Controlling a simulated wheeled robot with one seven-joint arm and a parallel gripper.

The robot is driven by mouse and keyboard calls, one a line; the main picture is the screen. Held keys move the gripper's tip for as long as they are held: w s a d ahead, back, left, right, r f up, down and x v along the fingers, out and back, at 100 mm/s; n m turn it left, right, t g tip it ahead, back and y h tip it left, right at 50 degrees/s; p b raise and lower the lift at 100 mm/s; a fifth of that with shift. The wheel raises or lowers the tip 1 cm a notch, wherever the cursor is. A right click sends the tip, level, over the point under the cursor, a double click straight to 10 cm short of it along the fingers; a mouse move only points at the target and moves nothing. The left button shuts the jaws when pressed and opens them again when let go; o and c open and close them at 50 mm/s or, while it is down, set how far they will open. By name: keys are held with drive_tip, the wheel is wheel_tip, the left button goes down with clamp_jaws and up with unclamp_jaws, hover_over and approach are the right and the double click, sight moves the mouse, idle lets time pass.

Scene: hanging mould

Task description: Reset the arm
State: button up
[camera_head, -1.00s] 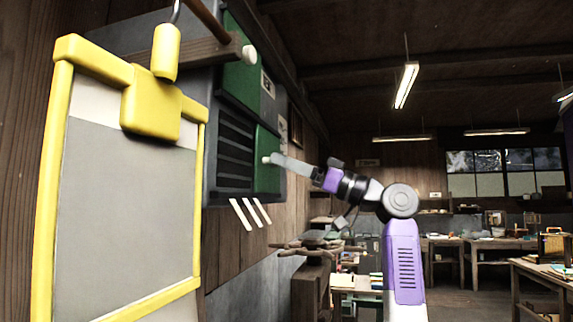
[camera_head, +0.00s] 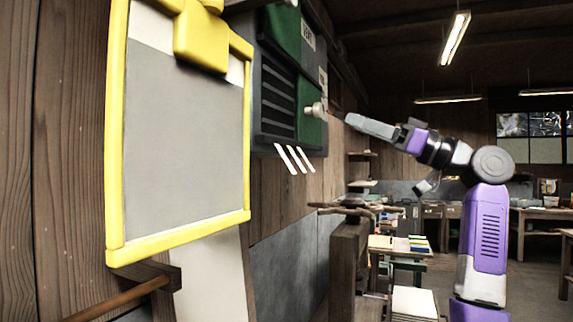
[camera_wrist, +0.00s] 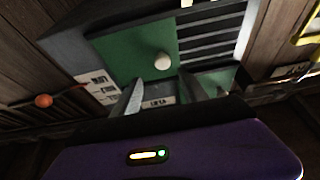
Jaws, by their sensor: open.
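My gripper (camera_head: 348,120) is at the end of my raised, bent purple-and-grey arm in the head view. It points left toward the dark wall cabinet and looks empty. In the wrist view my gripper (camera_wrist: 162,92) shows two grey fingers spread apart with nothing between them. The pale round knob (camera_head: 315,108) on the cabinet's green door (camera_head: 310,130) is just left of the fingertips, with a gap in the picture. In the wrist view the knob (camera_wrist: 162,61) sits beyond the fingers.
The yellow-framed grey mould (camera_head: 185,130) hangs on the plank wall at left; its top is cut off. A wooden bracket with a rod (camera_head: 130,295) juts out below it. Shelves and a bench (camera_head: 400,245) stand beyond the cabinet. Open floor (camera_head: 540,285) lies at right.

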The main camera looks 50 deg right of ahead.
drive_tip(key=shift+r, duration=0.1)
